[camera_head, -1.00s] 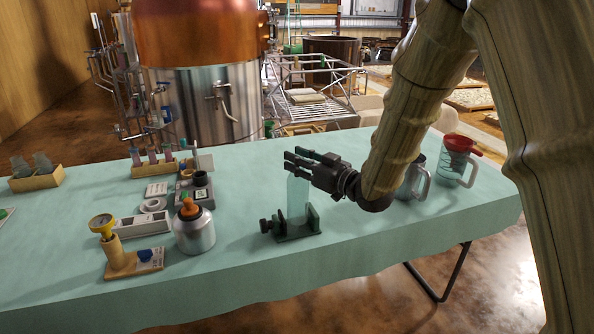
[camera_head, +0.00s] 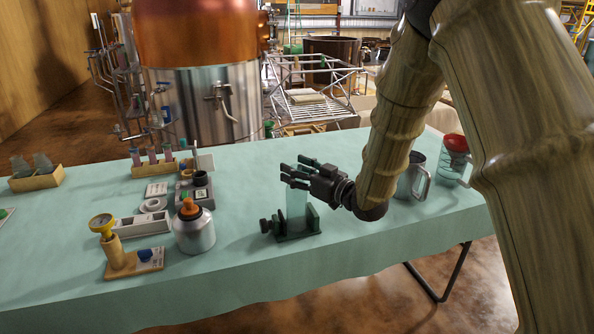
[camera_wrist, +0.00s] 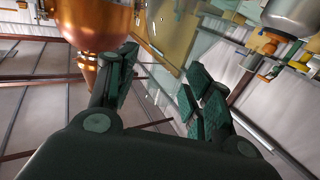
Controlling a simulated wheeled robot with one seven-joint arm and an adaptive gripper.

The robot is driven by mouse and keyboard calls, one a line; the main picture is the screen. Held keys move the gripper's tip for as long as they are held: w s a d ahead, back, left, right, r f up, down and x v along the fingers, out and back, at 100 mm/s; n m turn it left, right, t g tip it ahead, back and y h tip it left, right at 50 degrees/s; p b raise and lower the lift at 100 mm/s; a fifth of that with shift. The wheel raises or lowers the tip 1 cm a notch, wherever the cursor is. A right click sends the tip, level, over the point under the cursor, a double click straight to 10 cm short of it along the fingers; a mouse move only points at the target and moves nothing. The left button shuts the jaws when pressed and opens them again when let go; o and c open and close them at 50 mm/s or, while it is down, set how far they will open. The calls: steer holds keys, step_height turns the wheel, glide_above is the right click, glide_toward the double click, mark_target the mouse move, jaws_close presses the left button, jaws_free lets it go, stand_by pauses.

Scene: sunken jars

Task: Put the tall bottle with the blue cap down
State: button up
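My gripper (camera_head: 295,173) is over a dark green clamp-like stand (camera_head: 290,234) in the head view. A tall, pale, see-through glass body (camera_head: 296,205) stands upright below the fingers, between the clamp's jaws. Its top is hidden by the fingers, and I see no blue cap on it. In the wrist view the fingers (camera_wrist: 160,68) are spread apart. A faint clear shape may lie between them, but I cannot tell if they grip it. I cannot tell whether the glass touches the clamp's base.
A metal bottle with an orange cap (camera_head: 194,232) and a gauge on a wooden stand (camera_head: 103,225) are to the left. A metal jug (camera_head: 411,180) and a red-topped pitcher (camera_head: 454,163) are to the right. The cloth-covered table (camera_head: 246,258) is clear in front.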

steer(key=v, duration=1.2)
steer(key=s+d+f+m+g+h, duration=0.1)
steer(key=s+d+f+m+h, duration=0.2)
steer(key=f, duration=0.8)
steer(key=s+d+f+m+g+h, duration=0.1)
steer(key=s+d+f+m+h, duration=0.3)
steer(key=f, duration=0.7)
steer(key=s+f+g+h, duration=0.15)
steer(key=s+f, duration=0.35)
steer(key=f, duration=0.6)
steer(key=s+d+f+m+g+h, duration=0.1)
steer(key=s+f, duration=0.4)
steer(key=s, duration=0.5)
steer(key=s+d+f+m+g+h, duration=0.1)
steer(key=s+d+f+g+h, duration=0.1)
steer(key=s+f, duration=0.4)
steer(key=s+d+f+g+h, duration=0.2)
steer(key=s+d+f+g, duration=0.2)
steer(key=s, duration=1.2)
steer(key=shift+f+m+g, duration=0.4)
steer(key=shift+f+g, duration=0.3)
steer(key=shift+g, duration=0.05)
steer(key=shift+w, duration=0.1)
